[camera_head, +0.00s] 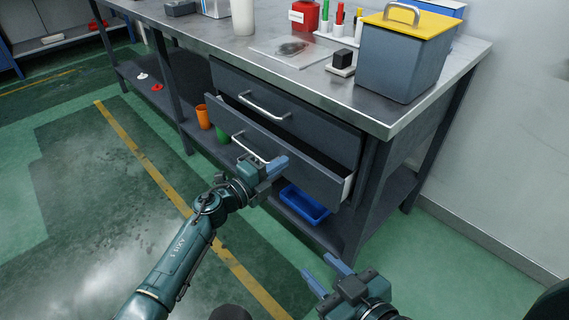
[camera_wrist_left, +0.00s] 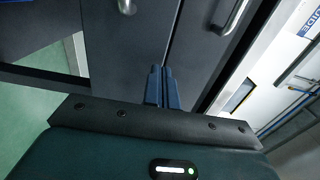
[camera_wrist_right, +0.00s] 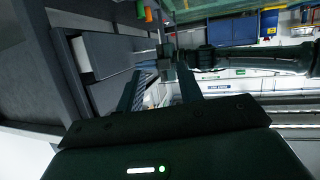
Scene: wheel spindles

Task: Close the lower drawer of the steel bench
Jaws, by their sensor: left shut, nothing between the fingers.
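The lower drawer (camera_head: 310,172) of the steel bench (camera_head: 384,122) stands partly pulled out, its pale side edge showing at the right. Its bar handle (camera_head: 248,149) is on the dark front. My left gripper (camera_head: 280,164) is shut and empty, in front of the drawer front just right of the handle. In the left wrist view its fingers (camera_wrist_left: 162,76) are together against a dark panel; I cannot tell whether they touch it. My right gripper (camera_head: 326,277) is open and empty, low in front of the bench's right end. Its spread fingers also show in the right wrist view (camera_wrist_right: 160,92).
The upper drawer (camera_head: 300,118) looks shut. Below are a blue tray (camera_head: 304,204), an orange cup (camera_head: 204,117) and a green cup (camera_head: 222,133). A yellow-lidded grey bin (camera_head: 398,62) stands on the bench top. Floor in front is clear; a wall (camera_head: 500,150) stands at right.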

